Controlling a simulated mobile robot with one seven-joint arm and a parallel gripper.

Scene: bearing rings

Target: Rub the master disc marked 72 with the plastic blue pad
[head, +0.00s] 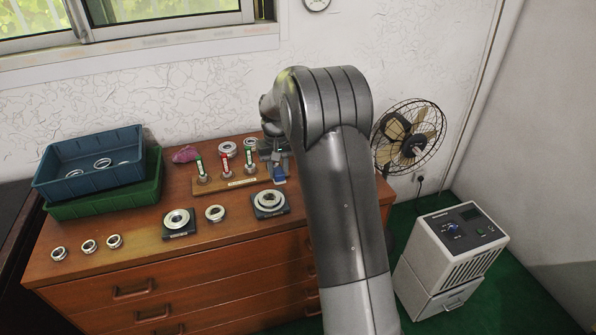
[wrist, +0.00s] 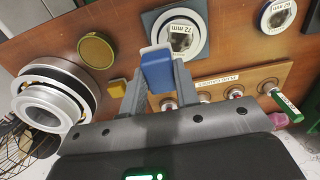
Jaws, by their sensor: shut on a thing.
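My gripper (wrist: 157,80) is shut on the blue pad (wrist: 157,70), which has a pale edge at its far end. In the head view the pad (head: 279,175) shows below my gripper (head: 273,153), behind the right-hand disc. The master disc marked 72 mm (wrist: 196,41) is a pale ring on a blue-grey square plate (wrist: 149,20). In the wrist view the pad overlaps the disc's lower left side; I cannot tell whether they touch. The disc (head: 270,197) sits near the dresser's front edge in the head view.
A wooden board (head: 242,183) with several upright gauges stands behind the discs. Loose rings (head: 89,246) lie at the front left. Stacked blue (head: 90,180) and green (head: 105,202) crates stand at the left. A brass disc (wrist: 96,50) and yellow block (wrist: 118,87) lie near the pad.

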